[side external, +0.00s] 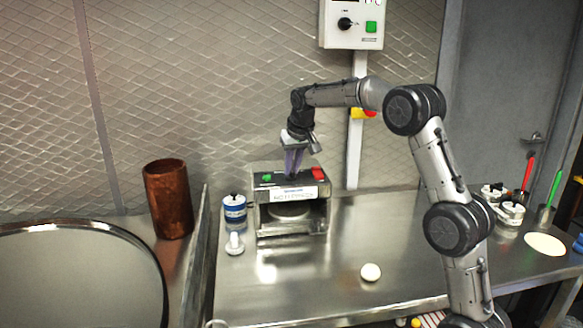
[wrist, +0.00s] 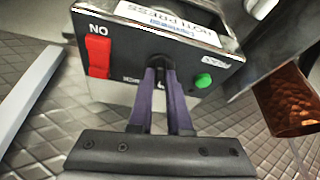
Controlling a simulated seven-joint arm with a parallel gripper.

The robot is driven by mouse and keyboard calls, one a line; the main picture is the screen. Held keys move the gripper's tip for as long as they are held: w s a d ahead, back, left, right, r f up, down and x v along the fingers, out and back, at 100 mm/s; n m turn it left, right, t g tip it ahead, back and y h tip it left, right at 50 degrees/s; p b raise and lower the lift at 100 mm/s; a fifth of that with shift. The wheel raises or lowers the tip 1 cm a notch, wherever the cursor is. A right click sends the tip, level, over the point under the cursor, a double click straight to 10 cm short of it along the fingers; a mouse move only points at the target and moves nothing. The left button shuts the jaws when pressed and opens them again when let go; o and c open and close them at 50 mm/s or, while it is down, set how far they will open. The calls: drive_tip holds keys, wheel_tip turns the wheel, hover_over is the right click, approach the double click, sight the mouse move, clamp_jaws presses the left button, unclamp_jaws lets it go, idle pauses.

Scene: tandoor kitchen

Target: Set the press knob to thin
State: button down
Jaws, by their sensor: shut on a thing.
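The roti press (side external: 262,222) is a metal box with a dark top panel and a white label, standing at the back of the steel counter. The wrist view shows its panel (wrist: 120,60) upside down. My gripper (side external: 291,175) points down at the panel between the red switch and the green button. In the wrist view my purple-grey fingers (wrist: 161,68) are closed on the small dark press knob (wrist: 157,60). The fingers cover most of the knob and some panel lettering, so I cannot tell its setting.
The red switch (wrist: 98,57) and green button (wrist: 203,80) sit close on either side of my fingers. A blue-and-white tin (side external: 234,212) stands left of the press. A dough ball (side external: 371,272) lies on the counter. A copper cylinder (side external: 168,200) is farther left. The counter's middle is mostly clear.

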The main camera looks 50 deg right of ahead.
drive_tip(key=shift+d+r+n+t+y, duration=0.1)
drive_tip(key=shift+n+t+y, duration=0.4)
drive_tip(key=shift+n, duration=1.2)
drive_tip(key=c, duration=0.9)
unclamp_jaws()
drive_tip(key=shift+o, duration=0.2)
drive_tip(key=shift+s, duration=0.1)
drive_tip(key=v, duration=1.3)
drive_tip(key=shift+d+r, duration=0.25)
drive_tip(key=shift+r, duration=0.2)
